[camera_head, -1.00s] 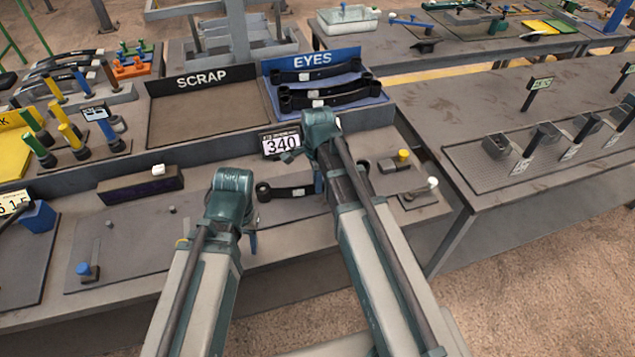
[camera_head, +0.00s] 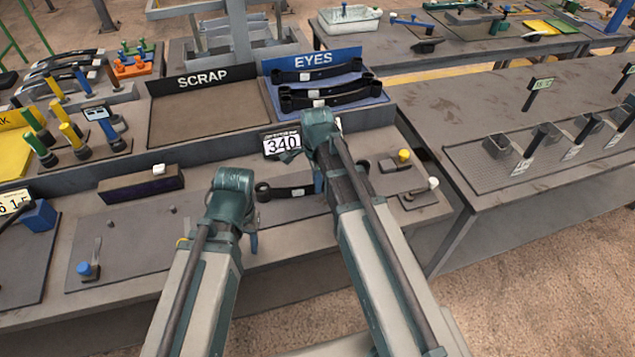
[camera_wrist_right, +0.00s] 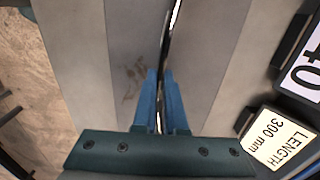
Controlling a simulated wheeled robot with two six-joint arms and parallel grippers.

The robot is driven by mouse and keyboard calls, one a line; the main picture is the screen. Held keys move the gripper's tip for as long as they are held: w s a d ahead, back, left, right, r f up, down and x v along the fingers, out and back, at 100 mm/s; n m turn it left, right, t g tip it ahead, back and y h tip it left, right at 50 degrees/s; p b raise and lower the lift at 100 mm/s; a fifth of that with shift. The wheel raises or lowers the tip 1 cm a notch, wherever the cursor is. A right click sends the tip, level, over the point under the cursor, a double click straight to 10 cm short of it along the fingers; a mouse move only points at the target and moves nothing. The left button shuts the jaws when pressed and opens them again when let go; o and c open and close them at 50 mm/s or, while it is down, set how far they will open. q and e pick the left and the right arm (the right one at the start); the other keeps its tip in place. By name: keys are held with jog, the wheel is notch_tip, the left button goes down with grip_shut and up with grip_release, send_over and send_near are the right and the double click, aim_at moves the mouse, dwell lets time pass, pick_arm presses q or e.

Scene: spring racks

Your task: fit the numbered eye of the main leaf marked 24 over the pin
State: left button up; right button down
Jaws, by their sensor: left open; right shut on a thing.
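A black leaf with a rolled eye at its left end (camera_head: 263,191) and a white label is low over the front bench, partly behind my right arm. No number 24 is readable on it. My right gripper (camera_head: 318,182) is shut on this leaf; in the right wrist view the blue fingers (camera_wrist_right: 163,115) pinch the leaf (camera_wrist_right: 172,38), seen edge-on. My left gripper (camera_head: 252,242) is open, just left of and nearer than the eye, its fingers mostly hidden by its wrist. A small upright peg (camera_head: 110,224) stands on the left bench plate; I cannot tell whether it is the pin.
A display reading 340 (camera_head: 282,143) stands behind the leaf. Its length label (camera_wrist_right: 278,138) shows in the wrist view. Behind are the SCRAP tray (camera_head: 200,118) and EYES tray (camera_head: 373,98) with black leaves. A blue knob (camera_head: 84,269) is at left, a yellow-knobbed block (camera_head: 403,156) at right.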

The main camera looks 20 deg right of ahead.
jog(key=shift+c, duration=2.1)
grip_release()
pick_arm(q)
jog(key=shift+r, duration=0.2)
pick_arm(e)
jog(key=shift+r, duration=0.15)
notch_tip(320, 180, up, 8)
jog(key=p, duration=0.8)
pick_arm(q)
notch_tip(320, 180, up, 8)
jog(key=shift+f, duration=0.15)
pick_arm(e)
jog(key=shift+a, duration=0.1)
